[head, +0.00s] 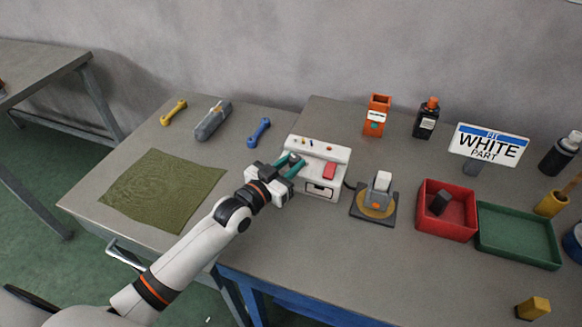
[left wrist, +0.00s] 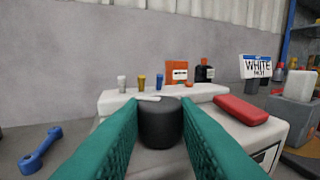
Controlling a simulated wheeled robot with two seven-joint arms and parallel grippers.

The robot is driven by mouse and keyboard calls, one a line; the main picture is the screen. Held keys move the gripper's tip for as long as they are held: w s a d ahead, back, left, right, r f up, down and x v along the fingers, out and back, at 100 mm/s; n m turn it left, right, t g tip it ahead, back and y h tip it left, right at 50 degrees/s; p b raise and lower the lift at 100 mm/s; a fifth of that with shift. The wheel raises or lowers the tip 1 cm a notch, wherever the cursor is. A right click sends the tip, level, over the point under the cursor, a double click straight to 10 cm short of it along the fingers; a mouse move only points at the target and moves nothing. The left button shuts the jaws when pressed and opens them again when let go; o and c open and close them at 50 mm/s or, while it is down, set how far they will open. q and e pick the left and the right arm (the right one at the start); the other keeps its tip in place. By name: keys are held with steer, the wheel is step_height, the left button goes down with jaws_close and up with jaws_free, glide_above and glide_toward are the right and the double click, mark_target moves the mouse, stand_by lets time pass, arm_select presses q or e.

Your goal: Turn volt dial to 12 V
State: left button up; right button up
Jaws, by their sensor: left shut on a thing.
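A white power unit (head: 326,154) with a red switch (head: 329,171) stands on the bench in the head view. In the left wrist view, its black round dial (left wrist: 160,124) has a white pointer mark (left wrist: 149,98) on top, aimed towards the left. My left gripper (head: 289,165) is shut on this dial, with one green finger on each side. In the head view the gripper hides the dial. White, yellow and blue posts (left wrist: 141,82) stand behind the dial. No volt markings can be read. My right gripper is not in view.
A green mat (head: 160,190) and tools, among them a blue wrench (head: 259,132), lie to the left. Bottles and a sign (head: 488,144) are behind.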

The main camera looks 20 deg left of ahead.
arm_select(q)
steer(key=shift+w+a+f+m+g+h+b, duration=0.15)
steer(key=shift+m+g+h+b, duration=0.4)
steer(key=shift+h+b, duration=0.5)
steer(key=shift+a+f+m+g+h+b, duration=0.15)
steer(key=shift+m+g+h+b, duration=0.2)
steer(key=shift+m+h+b, duration=0.7)
steer(key=shift+w+a+r+m+g+h+b, duration=0.1)
steer(key=shift+r+m+g+h+b, duration=0.2)
steer(key=shift+m+g+h+b, duration=0.55)
steer(key=shift+w+r+m+g+h, duration=0.15)
steer(key=shift+m+g+h, duration=0.25)
steer(key=shift+g, duration=0.25)
steer(key=shift+m+g+h+p, duration=0.3)
steer(key=shift+m+g+h, duration=0.45)
steer(key=shift+g, duration=0.25)
steer(key=shift+w+a+m+g+h, duration=0.1)
steer(key=shift+m+g+h, duration=0.5)
steer(key=shift+g, duration=0.4)
steer(key=shift+m+g+h, duration=0.4)
steer(key=shift+m+g, duration=0.2)
steer(key=shift+g, duration=0.2)
steer(key=shift+w+m+g, duration=0.1)
steer(key=shift+m+g, duration=0.4)
steer(key=shift+g, duration=0.3)
steer(key=shift+g+h, duration=0.3)
